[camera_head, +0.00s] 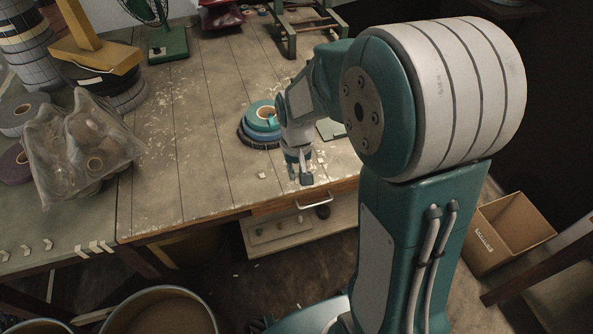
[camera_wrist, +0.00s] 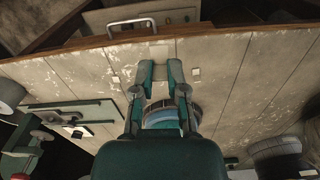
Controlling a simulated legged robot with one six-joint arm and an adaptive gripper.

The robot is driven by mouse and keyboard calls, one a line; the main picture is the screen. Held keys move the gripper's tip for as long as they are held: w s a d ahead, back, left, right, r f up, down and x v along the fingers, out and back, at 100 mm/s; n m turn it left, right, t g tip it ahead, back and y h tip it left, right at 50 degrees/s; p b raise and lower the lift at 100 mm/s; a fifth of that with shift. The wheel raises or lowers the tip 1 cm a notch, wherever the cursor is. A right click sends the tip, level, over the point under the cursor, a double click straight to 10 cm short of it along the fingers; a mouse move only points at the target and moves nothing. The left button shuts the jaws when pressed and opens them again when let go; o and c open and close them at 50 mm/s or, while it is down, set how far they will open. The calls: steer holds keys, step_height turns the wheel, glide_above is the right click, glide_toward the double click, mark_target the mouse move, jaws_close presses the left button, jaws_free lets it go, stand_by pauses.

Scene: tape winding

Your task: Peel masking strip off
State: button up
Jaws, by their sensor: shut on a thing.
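My gripper (camera_head: 300,178) is low over the front edge of the wooden workbench (camera_head: 180,150). In the wrist view, my gripper (camera_wrist: 161,68) shows two teal fingers with a narrow gap between the tips. It is shut on the masking strip (camera_wrist: 159,52), a pale, flat patch seen at and just past the fingertips, near the bench edge. How much of the strip still sticks to the surface is hard to see. In the head view the strip is too small to make out clearly.
Stacked tape rolls (camera_head: 262,117) stand just behind my gripper. Small pale scraps (camera_head: 262,175) lie nearby. A drawer handle (camera_head: 314,201) juts below the bench edge. A bag of rolls (camera_head: 82,150) sits left, a cardboard box (camera_head: 507,232) on the floor right. The bench middle is clear.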

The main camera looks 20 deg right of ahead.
steer(key=shift+r, duration=1.7)
steer(key=shift+w, duration=0.1)
